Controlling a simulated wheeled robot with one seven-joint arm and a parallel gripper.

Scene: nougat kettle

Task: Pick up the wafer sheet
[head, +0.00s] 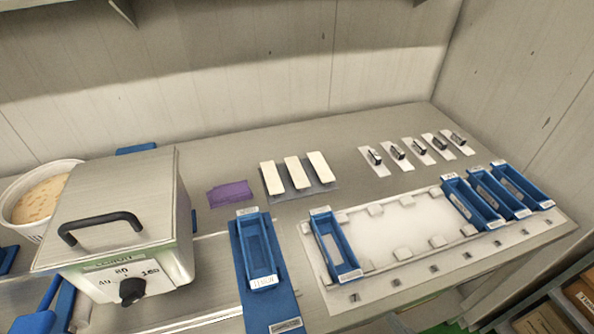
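Three pale, flat rectangular pieces that look like wafer sheets lie side by side on a dark grey mat (330,187) near the middle of the counter. They are a left wafer sheet (273,178), a middle wafer sheet (297,172) and a right wafer sheet (321,167). All three are in full view with narrow gaps between them. My gripper is not in the head view, so its place and state do not show.
A metal box with a black handle (100,224) and dial stands left, beside a round tub (29,231). Purple sheets (231,193) lie left of the wafers. A blue tray (261,249) stands in front. A white board (400,232) with blue trays and several small cards lie right.

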